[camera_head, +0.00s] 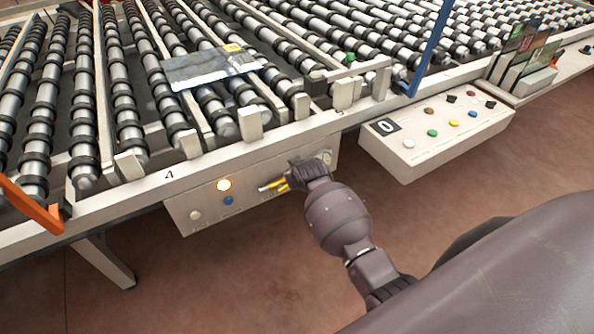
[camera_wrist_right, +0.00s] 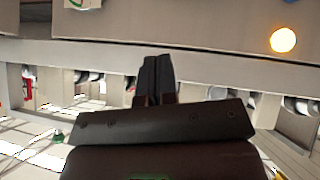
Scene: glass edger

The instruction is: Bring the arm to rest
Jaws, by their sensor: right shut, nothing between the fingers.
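My right arm reaches in from the lower right in the head view. Its gripper (camera_head: 272,186) is in front of the button panel (camera_head: 300,186) on the conveyor's front, just right of a glowing button (camera_head: 224,185). In the right wrist view the gripper's two dark fingers (camera_wrist_right: 152,72) are together, with nothing between them. The glowing button also shows there (camera_wrist_right: 283,40), off to the upper right and apart from the fingers. I cannot tell whether the fingertips touch the panel. My left gripper is not in view.
A roller conveyor (camera_head: 75,222) carries a glass sheet (camera_head: 205,70). A white control box (camera_head: 405,155) with several coloured buttons juts out at the right. A blue post (camera_head: 428,50) and an orange bar (camera_head: 30,208) stand at the conveyor. The floor (camera_head: 200,275) in front shows free room.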

